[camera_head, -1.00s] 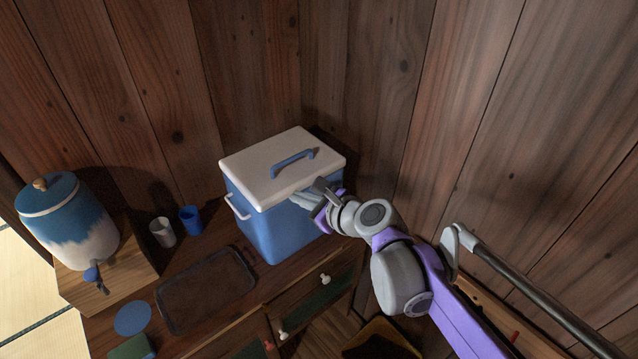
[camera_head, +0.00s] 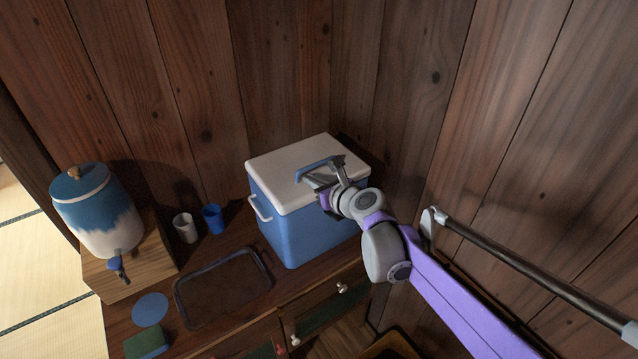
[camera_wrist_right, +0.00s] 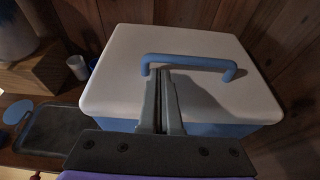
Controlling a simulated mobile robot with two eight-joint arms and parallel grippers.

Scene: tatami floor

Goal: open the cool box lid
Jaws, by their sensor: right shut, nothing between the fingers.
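The cool box (camera_head: 295,225) is blue and stands upright on the wooden cabinet top. Its white lid (camera_head: 285,160) lies flat and closed on it, with a blue handle (camera_head: 318,166) on top. My right gripper (camera_head: 318,180) is over the lid's front part, close to the handle. In the right wrist view the fingers (camera_wrist_right: 161,80) are together with nothing between them, their tips at the left part of the handle (camera_wrist_right: 190,62). I cannot tell whether they touch the handle or the lid. My left gripper is not in view.
A blue and white drink dispenser (camera_head: 100,215) stands on a wooden stand at the left. A white cup (camera_head: 186,229), a blue cup (camera_head: 213,220) and a dark tray (camera_head: 222,290) are left of the box. Wooden walls stand close behind and right.

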